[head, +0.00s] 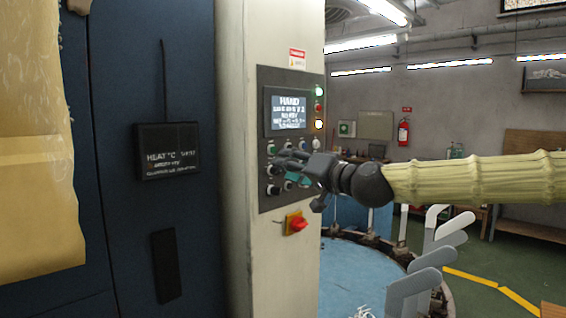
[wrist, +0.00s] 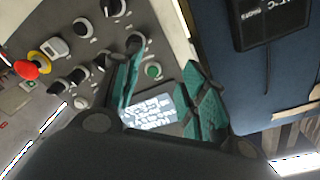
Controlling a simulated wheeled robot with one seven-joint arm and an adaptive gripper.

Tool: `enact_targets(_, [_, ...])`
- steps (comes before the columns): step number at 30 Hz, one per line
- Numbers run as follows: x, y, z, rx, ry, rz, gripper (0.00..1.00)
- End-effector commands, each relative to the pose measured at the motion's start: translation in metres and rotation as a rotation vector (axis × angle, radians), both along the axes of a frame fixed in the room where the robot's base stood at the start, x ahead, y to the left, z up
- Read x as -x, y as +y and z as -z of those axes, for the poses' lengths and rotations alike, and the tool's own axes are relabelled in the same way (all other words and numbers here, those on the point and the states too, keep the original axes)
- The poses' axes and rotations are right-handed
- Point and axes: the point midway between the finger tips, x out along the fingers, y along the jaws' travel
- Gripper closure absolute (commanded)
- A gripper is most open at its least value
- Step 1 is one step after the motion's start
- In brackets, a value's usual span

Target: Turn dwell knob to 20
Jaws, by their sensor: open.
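The control panel (head: 267,95) is on a cream column, with a screen (head: 288,112) above rows of knobs and buttons. My gripper (head: 288,166) is at the knob rows, covering part of them. In the wrist view my gripper (wrist: 165,62) is open, its teal-padded fingers apart with nothing between them. A black knob (wrist: 135,41) shows just beyond the tip of the left finger; I cannot tell if they touch. More black knobs (wrist: 80,26) lie to its left. The labels are too small to read, so I cannot tell which is the dwell knob or its setting.
A green button (wrist: 153,71) lies between the fingers in the wrist view. A blue round table (head: 345,265) with pale sock boards (head: 424,281) stands below my arm.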

Motion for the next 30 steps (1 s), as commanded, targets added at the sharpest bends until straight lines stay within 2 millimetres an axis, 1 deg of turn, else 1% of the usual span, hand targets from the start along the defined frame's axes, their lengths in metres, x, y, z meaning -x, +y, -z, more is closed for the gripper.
enact_targets(1, [-0.015, 0.006, 0.008, 0.001, 0.013, 0.001, 0.58])
enact_targets(4, [-0.026, 0.012, 0.009, 0.001, 0.015, 0.001, 0.58])
enact_targets(7, [-0.03, 0.016, 0.007, 0.001, 0.013, 0.003, 0.58])
enact_targets(12, [-0.025, 0.019, 0.001, -0.001, 0.004, 0.007, 0.58])
enact_targets(21, [-0.035, 0.021, 0.007, 0.0, 0.012, 0.004, 0.58])
enact_targets(23, [-0.035, 0.021, 0.008, 0.0, 0.012, 0.004, 0.68])
enact_targets(24, [-0.035, 0.021, 0.007, 0.0, 0.012, 0.004, 0.75])
enact_targets(28, [-0.035, 0.019, 0.008, -0.001, 0.012, 0.006, 0.99])
enact_targets(30, [-0.035, 0.019, 0.007, -0.001, 0.012, 0.006, 1.0])
